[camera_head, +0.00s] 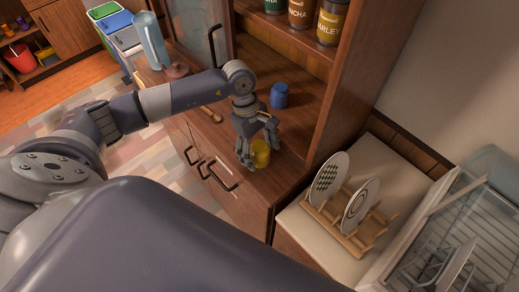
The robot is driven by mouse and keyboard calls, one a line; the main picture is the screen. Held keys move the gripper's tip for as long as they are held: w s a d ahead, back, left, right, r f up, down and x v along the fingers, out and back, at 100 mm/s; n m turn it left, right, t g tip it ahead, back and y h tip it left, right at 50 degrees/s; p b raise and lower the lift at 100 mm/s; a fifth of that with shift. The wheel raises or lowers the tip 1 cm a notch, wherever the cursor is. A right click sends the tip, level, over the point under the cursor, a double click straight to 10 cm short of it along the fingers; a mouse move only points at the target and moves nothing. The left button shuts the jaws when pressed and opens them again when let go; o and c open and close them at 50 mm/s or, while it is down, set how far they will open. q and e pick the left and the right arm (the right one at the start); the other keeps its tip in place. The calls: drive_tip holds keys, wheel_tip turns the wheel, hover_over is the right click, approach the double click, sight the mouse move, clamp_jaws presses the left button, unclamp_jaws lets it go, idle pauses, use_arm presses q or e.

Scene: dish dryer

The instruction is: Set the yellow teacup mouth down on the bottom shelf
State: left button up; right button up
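The yellow teacup (261,155) is at the front of the wooden cabinet's bottom shelf (292,158), near its edge. My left gripper (258,150) points down at it, with fingers on the cup's left and upper right sides. I cannot tell whether the fingers press on the cup or stand open around it. Whether the cup touches the shelf, and which way its mouth faces, is also unclear. My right gripper is not in view.
A blue cup (279,95) stands deeper on the same shelf. Labelled canisters (301,12) stand on the shelf above. The cabinet's side panel (349,75) rises to the right. A wooden rack (347,232) with two plates and a dish dryer (480,225) are at lower right.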

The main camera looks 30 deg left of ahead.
use_arm(q)
drive_tip(key=v, duration=1.2)
idle(0.6)
